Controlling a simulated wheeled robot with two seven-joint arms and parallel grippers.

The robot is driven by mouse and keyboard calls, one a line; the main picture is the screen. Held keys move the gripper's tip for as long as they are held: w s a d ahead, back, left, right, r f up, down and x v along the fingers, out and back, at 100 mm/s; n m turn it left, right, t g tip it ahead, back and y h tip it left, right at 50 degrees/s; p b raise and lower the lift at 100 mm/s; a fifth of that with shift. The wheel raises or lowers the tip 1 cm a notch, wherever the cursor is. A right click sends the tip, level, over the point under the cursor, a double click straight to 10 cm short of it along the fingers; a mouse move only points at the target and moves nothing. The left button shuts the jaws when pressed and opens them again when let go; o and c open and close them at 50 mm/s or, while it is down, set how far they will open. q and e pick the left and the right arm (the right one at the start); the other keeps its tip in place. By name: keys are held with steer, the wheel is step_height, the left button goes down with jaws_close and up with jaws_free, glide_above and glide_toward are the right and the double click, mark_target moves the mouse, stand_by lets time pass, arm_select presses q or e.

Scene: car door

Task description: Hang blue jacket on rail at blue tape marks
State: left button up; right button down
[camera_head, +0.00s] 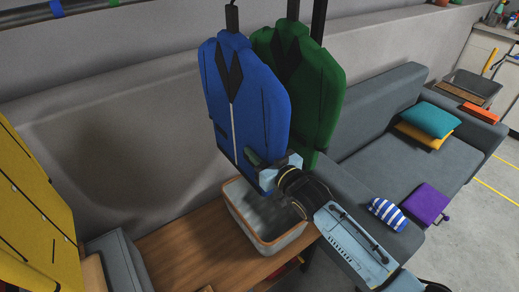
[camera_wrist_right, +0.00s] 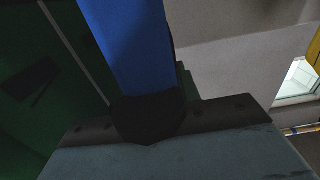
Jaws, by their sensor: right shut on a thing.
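The blue jacket (camera_head: 245,100) hangs upright in the middle of the head view, with a dark hook at its top running out of frame. My right gripper (camera_head: 277,176) is at its lower hem and shut on it. In the right wrist view a blue strip of the jacket (camera_wrist_right: 128,45) runs down into the dark jaws (camera_wrist_right: 148,118). What the jacket's hook rests on is out of view. My left gripper is not in view.
A green jacket (camera_head: 318,95) hangs close behind the blue one. A grey bin (camera_head: 262,248) stands below on a wooden bench (camera_head: 185,250). A yellow panel-like thing (camera_head: 35,215) is at the left. A grey sofa (camera_head: 375,150) with cushions is at the right.

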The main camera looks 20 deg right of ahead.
steer(key=shift+r, duration=0.15)
steer(key=c, duration=0.9)
jaws_free()
steer(key=shift+f, duration=0.25)
steer(key=v, duration=1.3)
steer(key=shift+s+r, duration=0.2)
steer(key=s+d+f+m+g+h, duration=0.1)
steer(key=s+d+f+g+h, duration=0.15)
steer(key=f, duration=0.85)
steer(key=s+d+f+g+h, duration=0.1)
steer(key=s+d+f+g, duration=0.2)
steer(key=f, duration=0.8)
steer(key=s+d+f+m+g+h, duration=0.15)
steer(key=s+f, duration=0.35)
steer(key=f, duration=0.6)
steer(key=s+f+g, duration=0.3)
steer(key=s+f, duration=0.2)
steer(key=s, duration=0.4)
steer(key=s+a+f+g, duration=0.1)
steer(key=s+f+g, duration=0.2)
steer(key=s+f, duration=0.3)
steer(key=s+f+n+g+h, duration=0.1)
steer(key=s+f+g, duration=0.2)
steer(key=s, duration=1.1)
steer(key=shift+a+f+p, duration=0.1)
steer(key=shift+f+p, duration=0.05)
steer(key=shift+f, duration=0.6)
steer(key=shift+a+f+p, duration=0.15)
steer(key=shift+f, duration=0.6)
